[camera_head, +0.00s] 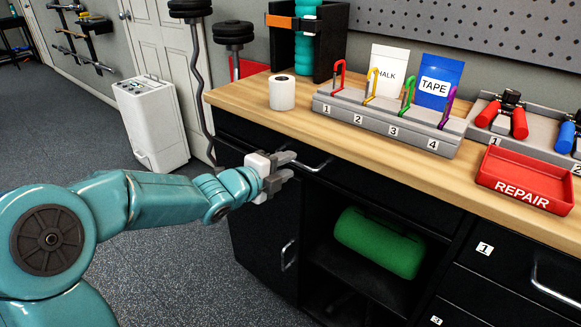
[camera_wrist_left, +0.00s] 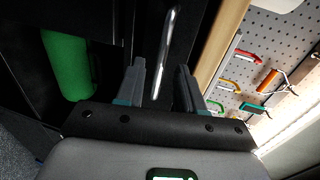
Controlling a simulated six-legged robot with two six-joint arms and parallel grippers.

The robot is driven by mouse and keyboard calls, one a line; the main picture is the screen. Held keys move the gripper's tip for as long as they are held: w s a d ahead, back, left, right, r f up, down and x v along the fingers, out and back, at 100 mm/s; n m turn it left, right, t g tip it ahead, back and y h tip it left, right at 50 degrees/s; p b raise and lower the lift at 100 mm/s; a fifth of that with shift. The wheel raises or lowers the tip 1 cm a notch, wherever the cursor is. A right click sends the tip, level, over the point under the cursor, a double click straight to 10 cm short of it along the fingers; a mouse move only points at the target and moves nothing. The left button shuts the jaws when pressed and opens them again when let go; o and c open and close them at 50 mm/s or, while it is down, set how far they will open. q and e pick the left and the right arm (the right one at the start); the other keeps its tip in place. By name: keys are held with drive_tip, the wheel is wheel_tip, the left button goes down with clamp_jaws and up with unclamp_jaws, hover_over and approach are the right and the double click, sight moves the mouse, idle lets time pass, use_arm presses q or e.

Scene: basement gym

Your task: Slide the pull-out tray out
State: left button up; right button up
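The pull-out tray (camera_head: 375,192) has a black front just under the wooden worktop and looks closed. Its silver bar handle (camera_head: 318,164) shows just right of my left gripper (camera_head: 291,165). In the left wrist view the handle (camera_wrist_left: 167,45) runs lengthwise ahead of the gap between the fingers of my left gripper (camera_wrist_left: 160,76). These fingers are apart with nothing clasped between them. I cannot tell whether they touch the handle. My right gripper is in neither view.
A green roll (camera_head: 380,243) lies in the open shelf below. The worktop (camera_head: 240,98) holds a paper roll (camera_head: 282,93), a numbered hook rack (camera_head: 375,125) and a red REPAIR bin (camera_head: 525,180). A white box unit (camera_head: 150,122) stands behind left; dark floor is clear in front.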

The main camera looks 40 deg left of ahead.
use_arm(q)
drive_tip(key=shift+x, duration=1.2)
clamp_jaws()
drive_tip(key=shift+s, duration=0.15)
